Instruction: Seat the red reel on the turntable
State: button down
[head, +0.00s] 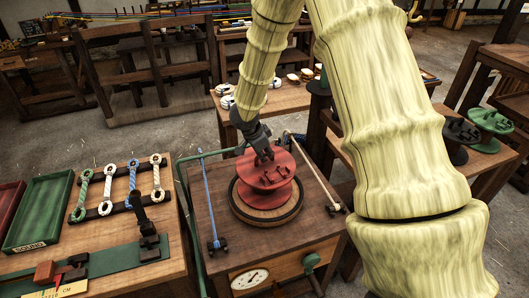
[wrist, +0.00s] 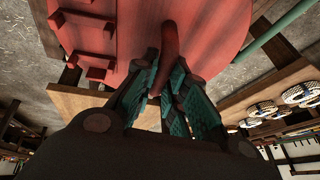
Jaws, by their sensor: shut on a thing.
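The red reel (head: 266,183) is over the round turntable (head: 262,216) in the head view, close to its middle. It looks roughly level; I cannot tell whether it rests on the disc or hangs just above it. My gripper (head: 264,156) comes down on the reel from above. In the wrist view my gripper (wrist: 164,88) is shut on an upright red handle (wrist: 171,45) of the reel. The reel's wide red flange (wrist: 215,35) fills the top of that view. The turntable's centre is hidden under the reel.
A blue rod (head: 209,195) and a pale rod (head: 318,173) lie on either side of the turntable. A dial (head: 249,279) is on the bench front. A left bench holds a green tray (head: 38,212) and several rope pieces (head: 135,188). Green reels (head: 490,122) stand at right.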

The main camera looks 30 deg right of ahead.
jog(key=shift+f, duration=0.1)
dwell(0.4)
jog(key=c, duration=1.4)
grip_release()
jog(key=shift+o, duration=0.2)
jog(key=shift+r+p, duration=3.55)
jog(key=shift+p, duration=0.45)
jog(key=v, duration=1.2)
